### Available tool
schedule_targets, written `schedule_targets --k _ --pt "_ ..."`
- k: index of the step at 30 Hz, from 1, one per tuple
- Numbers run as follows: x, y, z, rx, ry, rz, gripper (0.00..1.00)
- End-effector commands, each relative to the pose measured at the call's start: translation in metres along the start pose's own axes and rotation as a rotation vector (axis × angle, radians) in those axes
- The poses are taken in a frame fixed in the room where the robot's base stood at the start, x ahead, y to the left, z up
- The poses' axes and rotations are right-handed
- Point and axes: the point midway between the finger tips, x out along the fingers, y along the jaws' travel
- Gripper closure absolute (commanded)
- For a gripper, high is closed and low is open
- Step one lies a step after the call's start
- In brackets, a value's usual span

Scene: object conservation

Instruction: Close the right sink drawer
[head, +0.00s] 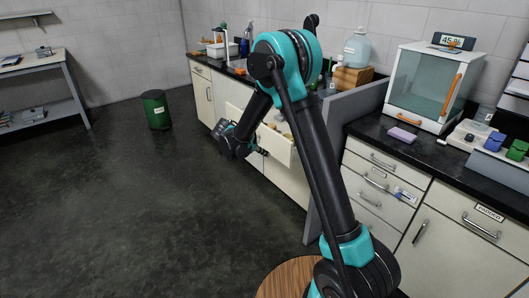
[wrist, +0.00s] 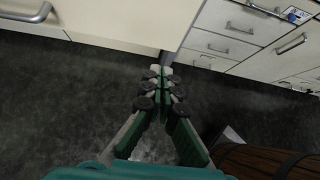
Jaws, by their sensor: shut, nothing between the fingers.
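The right sink drawer (head: 279,147) stands pulled out from the cream sink cabinet, with its front panel partly behind my arm in the head view. A pale panel with a metal handle, which looks like this drawer's front (wrist: 120,22), crosses the upper left of the wrist view. My gripper (head: 263,152) is in front of the drawer front in the head view. In the wrist view my gripper (wrist: 160,70) is shut and empty, its fingertips just below the panel's lower right edge. I cannot tell whether they touch it.
A grey partition (head: 318,170) stands right of the sink cabinet. Beyond it is another drawer cabinet (head: 365,200). A round wooden top (head: 285,277) is near my base. A green bin (head: 156,110) stands at the back. The dark floor on the left is clear.

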Motion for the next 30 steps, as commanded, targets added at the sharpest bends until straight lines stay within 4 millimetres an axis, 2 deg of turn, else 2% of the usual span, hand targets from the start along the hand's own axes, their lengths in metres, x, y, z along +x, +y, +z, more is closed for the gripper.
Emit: schedule_targets --k 3,10,12,20,30 --pt "0.026 0.000 0.000 0.002 0.000 -0.001 1.00" --pt "0.069 -0.001 0.000 0.002 0.001 -0.001 1.00" --pt "0.076 -0.001 0.010 0.004 0.001 -0.001 1.00" --pt "0.092 0.000 0.026 0.002 0.001 0.001 1.00" --pt "0.094 0.000 0.027 0.002 0.001 0.001 1.00"
